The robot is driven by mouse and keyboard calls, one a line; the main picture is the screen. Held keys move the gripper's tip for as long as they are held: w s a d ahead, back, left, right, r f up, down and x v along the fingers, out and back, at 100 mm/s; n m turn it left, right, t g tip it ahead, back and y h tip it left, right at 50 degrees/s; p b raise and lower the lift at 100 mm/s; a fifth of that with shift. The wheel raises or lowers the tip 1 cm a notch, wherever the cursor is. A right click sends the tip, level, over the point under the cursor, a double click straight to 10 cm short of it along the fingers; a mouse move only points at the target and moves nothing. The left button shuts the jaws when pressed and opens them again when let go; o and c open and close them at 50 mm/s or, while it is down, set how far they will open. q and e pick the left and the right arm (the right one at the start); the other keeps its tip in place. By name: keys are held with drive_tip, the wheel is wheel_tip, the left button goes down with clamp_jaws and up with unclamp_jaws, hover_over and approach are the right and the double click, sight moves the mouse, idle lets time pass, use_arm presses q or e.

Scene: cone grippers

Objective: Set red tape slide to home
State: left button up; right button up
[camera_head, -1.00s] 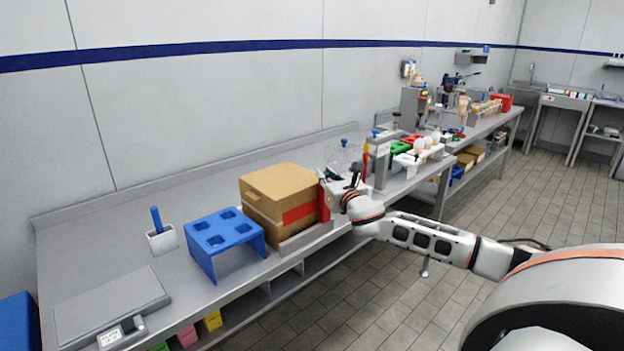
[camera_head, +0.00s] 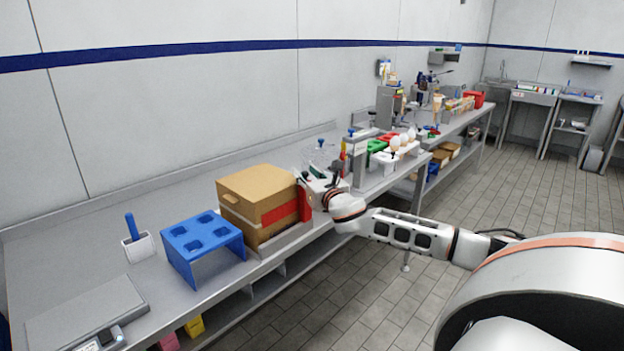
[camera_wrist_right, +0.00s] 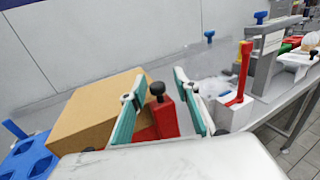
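The red slide (camera_wrist_right: 165,118), an upright red block with a black knob (camera_wrist_right: 157,89), stands at the right end of the cardboard box (camera_wrist_right: 98,112). In the head view the red slide (camera_head: 304,203) shows beside the box (camera_head: 258,194), next to a red band (camera_head: 283,222) on its front. My right gripper (camera_wrist_right: 159,78) has its teal-padded fingers spread, one on each side of the knob and slide; contact cannot be made out. In the head view the right gripper (camera_head: 308,182) is small and partly hidden by its own body. My left gripper is not in view.
A blue holed stand (camera_head: 203,240), a white cup with a blue handle (camera_head: 137,242) and a flat grey scale (camera_head: 85,310) sit left of the box. Right of my gripper stand a grey upright fixture (camera_head: 357,160) and racks. The floor in front is clear.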

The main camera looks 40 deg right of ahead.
drive_tip(key=v, duration=1.1)
drive_tip(key=shift+s, duration=0.35)
